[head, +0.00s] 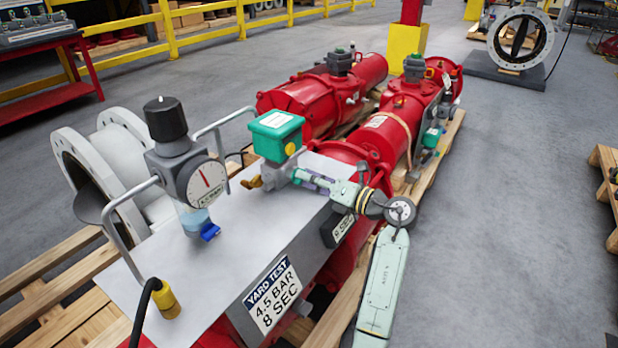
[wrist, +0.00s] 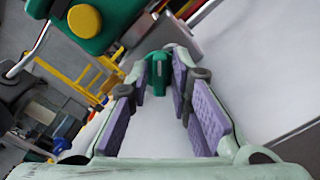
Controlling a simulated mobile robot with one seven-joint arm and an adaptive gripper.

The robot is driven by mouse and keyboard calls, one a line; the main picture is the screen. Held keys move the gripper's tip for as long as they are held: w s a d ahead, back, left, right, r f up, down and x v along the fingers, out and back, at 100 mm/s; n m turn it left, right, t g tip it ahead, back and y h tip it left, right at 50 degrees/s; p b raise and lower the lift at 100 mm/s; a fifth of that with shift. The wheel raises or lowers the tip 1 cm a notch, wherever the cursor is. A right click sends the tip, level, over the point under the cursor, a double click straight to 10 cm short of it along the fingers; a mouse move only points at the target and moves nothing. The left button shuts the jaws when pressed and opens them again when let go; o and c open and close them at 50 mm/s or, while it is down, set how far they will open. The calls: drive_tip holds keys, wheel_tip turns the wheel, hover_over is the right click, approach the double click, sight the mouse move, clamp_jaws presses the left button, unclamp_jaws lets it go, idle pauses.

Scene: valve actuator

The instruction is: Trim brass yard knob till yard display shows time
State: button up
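A brass-coloured fitting (head: 250,182) shows on the grey panel's top, left of and below a green box (head: 280,135); I cannot tell whether it is the yard knob. The green box has a yellow round part, also seen in the wrist view (wrist: 84,20). My gripper (head: 308,179) is just right of the box's base. In the wrist view its purple-padded fingers (wrist: 163,85) are apart, with a green piece (wrist: 158,72) between or just beyond the tips; contact is unclear. A small dark box (head: 338,230) has a white label too small to read; no lit display is legible.
A round gauge (head: 207,186) with a black-capped regulator (head: 166,120) stands left on the panel (head: 215,265). A placard (head: 272,295) reads "YARD TEST 4.5 BAR 8 SEC". Metal handles (head: 130,235), red actuators (head: 320,95) and wooden pallets (head: 40,270) surround it.

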drive_tip(key=shift+c, duration=0.3)
clamp_jaws()
